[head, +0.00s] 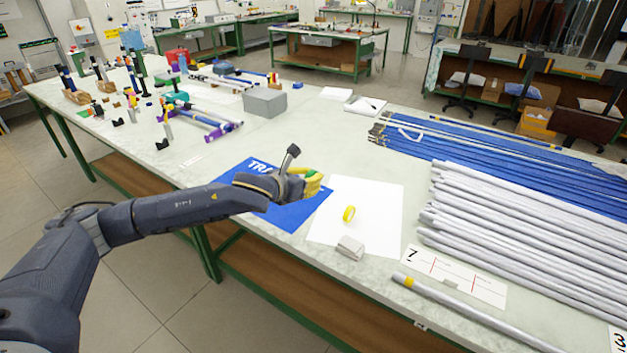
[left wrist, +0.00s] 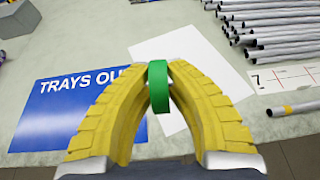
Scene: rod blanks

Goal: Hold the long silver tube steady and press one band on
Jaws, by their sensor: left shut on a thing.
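The long silver tube (head: 470,313) lies along the front right edge of the table. A yellow band or marking (head: 408,281) is near its left end; the tube end also shows in the left wrist view (left wrist: 302,108). My left gripper (head: 316,182) has yellow fingers and is above the table, left of the tube. In the left wrist view its fingertips are shut on a green band (left wrist: 159,88), held apart from the tube. A yellow band (head: 349,213) rests on the white sheet (head: 378,196). My right gripper is not in view.
A small grey block (head: 350,248) sits at the sheet's front edge. A blue "TRAYS OUT" sign (head: 295,214) lies left of it. A card marked 7 (head: 455,274) lies behind the tube. Many silver tubes (head: 510,230) and blue rods (head: 500,150) fill the right side.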

